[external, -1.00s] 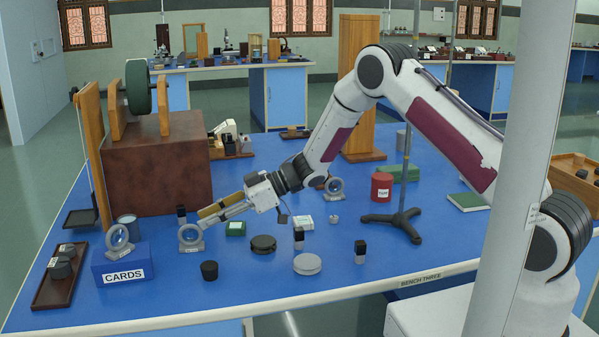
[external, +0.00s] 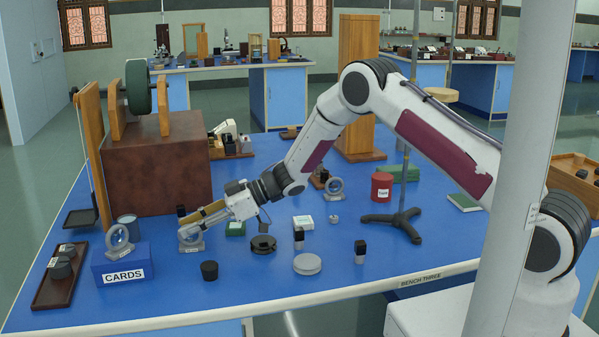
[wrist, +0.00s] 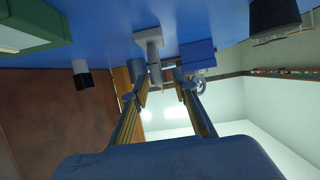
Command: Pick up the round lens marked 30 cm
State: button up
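A round lens in a grey ring on a footed base (external: 190,240) stands upright on the blue bench, left of centre. The marking on its base is too small to read. Two similar lenses show: one on the CARDS box (external: 118,238) and one further back (external: 335,187). My gripper (external: 190,223) reaches down-left to the first lens, its fingertips overlapping the lens's upper part. In the wrist view my gripper (wrist: 157,78) has its fingers apart, with the lens stand (wrist: 149,38) seen edge-on between them. Whether a finger touches it I cannot tell.
A large brown block (external: 157,175) stands behind. Bare bench lies at the front.

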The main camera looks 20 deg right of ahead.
jog(key=shift+a+f, duration=0.15)
jog(key=shift+a, duration=0.15)
grip_shut()
dwell(0.5)
jog(key=shift+r, duration=5.05)
